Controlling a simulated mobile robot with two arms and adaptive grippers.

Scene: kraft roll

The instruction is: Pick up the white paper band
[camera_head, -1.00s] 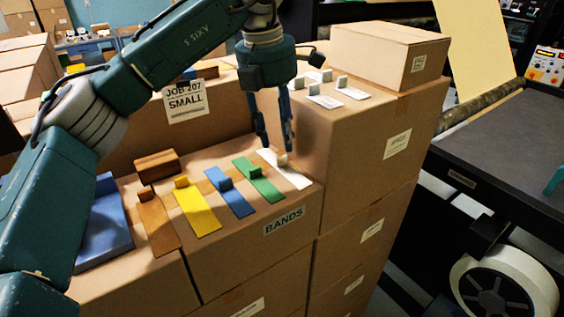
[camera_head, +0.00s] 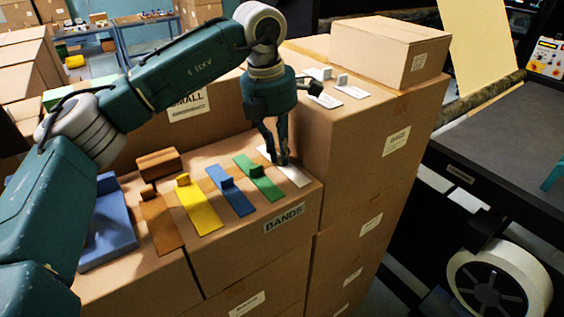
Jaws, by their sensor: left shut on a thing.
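The white paper band (camera_head: 298,177) lies flat at the right end of a row of bands on the cardboard box labelled BANDS. My left gripper (camera_head: 281,161) points down over it and is shut on its small raised tab, which the fingers mostly hide. The band still appears to lie on the box top. My right gripper is not in view.
Beside it lie a green band (camera_head: 260,179), a blue band (camera_head: 231,192), a yellow band (camera_head: 196,206) and a brown band (camera_head: 160,222). A taller box stack (camera_head: 345,130) with white tags (camera_head: 351,91) stands close on the right. A wooden block (camera_head: 157,164) sits behind the row.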

